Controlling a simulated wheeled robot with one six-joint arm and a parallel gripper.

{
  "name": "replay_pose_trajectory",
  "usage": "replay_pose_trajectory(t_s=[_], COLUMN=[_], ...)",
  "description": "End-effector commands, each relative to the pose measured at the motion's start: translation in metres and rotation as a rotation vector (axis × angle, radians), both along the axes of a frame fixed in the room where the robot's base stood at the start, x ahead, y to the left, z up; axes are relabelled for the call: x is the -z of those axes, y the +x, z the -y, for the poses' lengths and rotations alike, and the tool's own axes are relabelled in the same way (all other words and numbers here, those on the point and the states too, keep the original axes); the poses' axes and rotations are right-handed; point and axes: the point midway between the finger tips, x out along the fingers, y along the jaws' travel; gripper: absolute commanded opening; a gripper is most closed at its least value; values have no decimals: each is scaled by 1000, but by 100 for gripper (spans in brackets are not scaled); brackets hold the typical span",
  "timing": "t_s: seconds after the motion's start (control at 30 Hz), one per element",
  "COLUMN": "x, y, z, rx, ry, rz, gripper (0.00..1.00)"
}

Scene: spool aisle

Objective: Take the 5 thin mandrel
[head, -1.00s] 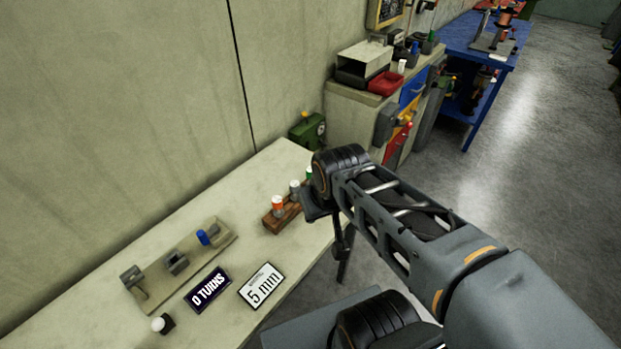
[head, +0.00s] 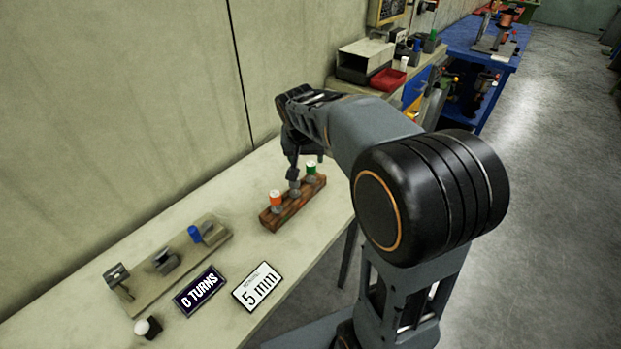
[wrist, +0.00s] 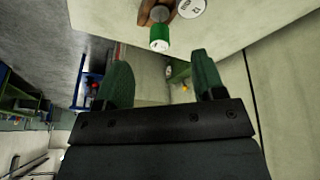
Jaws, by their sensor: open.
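A brown wooden rack (head: 283,213) stands on the bench and holds capped mandrels. An orange one with a white top (head: 276,198) is at its near end, and a green one with a white top (head: 311,170) is at its far end. My gripper (head: 293,177) reaches down over the middle of the rack and largely hides the middle place. In the wrist view my open gripper (wrist: 162,78) has nothing between its fingers. The green mandrel (wrist: 160,34) shows beyond them, beside a round white label. Which mandrel is the thin 5 one, I cannot tell.
A white sign reading 5 mm (head: 257,287) and a dark sign reading 0 TURNS (head: 199,290) lie on the bench. A winding fixture with a blue part (head: 194,233) stands near the wall. A black block with a white knob (head: 148,328) is at the near end.

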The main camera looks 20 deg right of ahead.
Motion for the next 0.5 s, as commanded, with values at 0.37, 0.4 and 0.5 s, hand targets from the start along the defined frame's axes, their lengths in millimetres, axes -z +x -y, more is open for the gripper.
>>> replay_pose_trajectory(t_s=[0.37,0.4,0.5], x=[5,12,28], y=[22,25,30], z=[12,14,18], rx=[196,195,194], ry=[25,25,25], rz=[86,86,86], gripper=[63,63,63])
